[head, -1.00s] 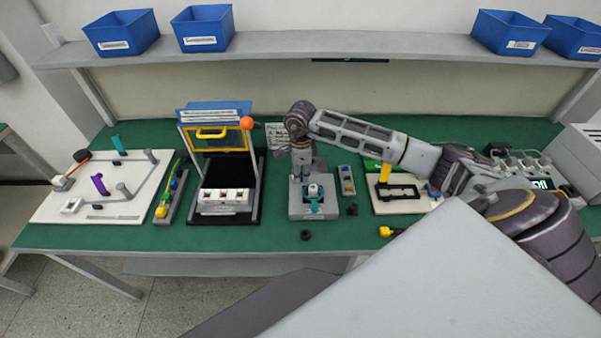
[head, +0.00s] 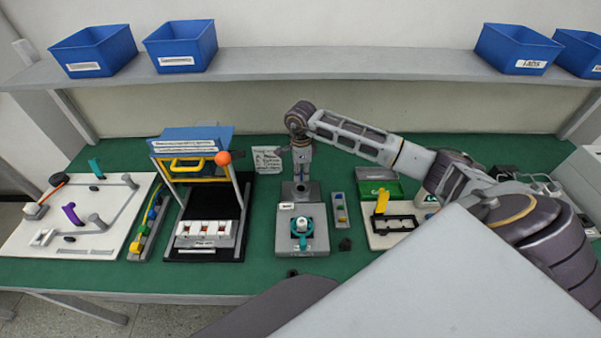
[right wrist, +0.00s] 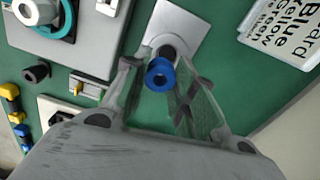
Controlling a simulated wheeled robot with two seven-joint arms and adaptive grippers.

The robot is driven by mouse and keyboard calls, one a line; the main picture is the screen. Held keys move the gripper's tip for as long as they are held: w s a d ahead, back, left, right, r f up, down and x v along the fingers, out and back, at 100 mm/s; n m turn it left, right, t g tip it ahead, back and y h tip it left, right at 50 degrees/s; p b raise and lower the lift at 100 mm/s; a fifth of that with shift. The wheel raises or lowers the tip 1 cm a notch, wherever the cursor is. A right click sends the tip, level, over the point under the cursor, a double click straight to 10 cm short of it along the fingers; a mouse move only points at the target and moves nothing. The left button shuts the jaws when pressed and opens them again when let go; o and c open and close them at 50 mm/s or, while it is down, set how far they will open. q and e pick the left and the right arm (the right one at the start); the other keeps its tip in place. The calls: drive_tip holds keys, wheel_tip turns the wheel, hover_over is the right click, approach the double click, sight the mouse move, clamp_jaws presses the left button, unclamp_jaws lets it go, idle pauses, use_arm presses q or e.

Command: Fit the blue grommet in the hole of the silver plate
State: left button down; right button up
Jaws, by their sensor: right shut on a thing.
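My right gripper (head: 301,178) points down at the back of the green table, over the silver plate (head: 289,190). In the right wrist view its fingers (right wrist: 158,78) are shut on the blue grommet (right wrist: 160,78), a small flanged ring with a dark centre. The silver plate (right wrist: 187,22) lies just beyond the grommet in that view. A dark round spot shows on the plate behind the grommet, partly covered by it. I cannot tell whether the grommet touches the plate. The grommet cannot be made out in the head view. My left gripper is not in view.
A grey fixture with a teal ring (head: 302,232) stands in front of the plate. A small parts strip (head: 340,210) and a black bushing (head: 345,244) lie to its right. A framed press (head: 205,215) stands left, and a note card (head: 267,160) behind.

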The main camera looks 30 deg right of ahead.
drive_tip(key=shift+w+d, duration=0.4)
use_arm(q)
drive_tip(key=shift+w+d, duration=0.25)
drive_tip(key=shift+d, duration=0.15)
use_arm(e)
drive_tip(key=shift+w, duration=0.2)
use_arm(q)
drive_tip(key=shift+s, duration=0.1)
use_arm(e)
drive_tip(key=shift+f, duration=0.1)
